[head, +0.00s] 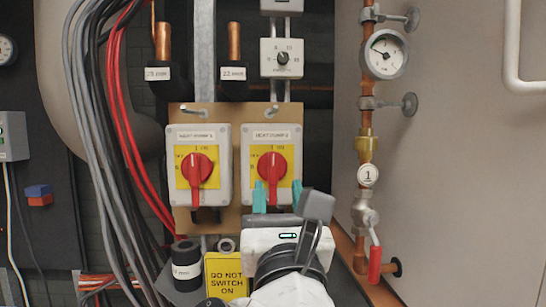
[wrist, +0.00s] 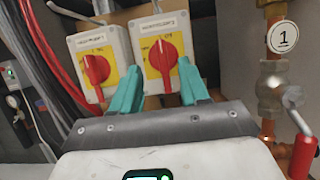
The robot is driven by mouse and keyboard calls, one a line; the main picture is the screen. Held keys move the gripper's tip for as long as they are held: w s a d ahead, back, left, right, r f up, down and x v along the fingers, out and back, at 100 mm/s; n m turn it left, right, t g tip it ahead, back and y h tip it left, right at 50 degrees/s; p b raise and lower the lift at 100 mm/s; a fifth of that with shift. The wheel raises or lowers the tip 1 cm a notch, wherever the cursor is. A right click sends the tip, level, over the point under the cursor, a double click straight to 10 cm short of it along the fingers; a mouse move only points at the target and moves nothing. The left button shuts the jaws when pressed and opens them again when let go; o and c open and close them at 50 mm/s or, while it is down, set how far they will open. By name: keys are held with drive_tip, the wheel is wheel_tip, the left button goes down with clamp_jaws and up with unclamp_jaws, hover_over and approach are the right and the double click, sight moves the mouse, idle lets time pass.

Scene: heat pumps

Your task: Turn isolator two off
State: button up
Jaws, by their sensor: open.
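Two grey isolator boxes with yellow plates and red rotary knobs hang side by side on a brown board. The right isolator (head: 250,205) has its red knob (head: 272,166) with the grip upright; it also shows in the wrist view (wrist: 162,56). The left isolator (head: 199,139) has its knob (head: 197,169) upright too. Their top labels are too small to read surely. My gripper (head: 277,192) is open, its teal fingers on either side of the right knob's lower part in the picture. In the wrist view the knob shows between the fingers (wrist: 160,72); I see no clear contact.
A copper pipe with a gauge (head: 384,53) and a red-handled valve (head: 374,262) stands to the right. Red and grey cables (head: 100,120) run down the left. A yellow "do not switch on" sign (head: 226,275) and a dark cylinder (head: 187,264) sit below the left isolator.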

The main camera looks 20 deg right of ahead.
sight(273, 156)
drive_tip(key=p+x, duration=0.3)
drive_tip(key=x, duration=0.6)
drive_tip(key=shift+w+r+p, duration=0.1)
drive_tip(key=shift+w+p, duration=0.2)
drive_tip(key=shift+p, duration=0.05)
drive_tip(key=shift+c, duration=0.3)
clamp_jaws()
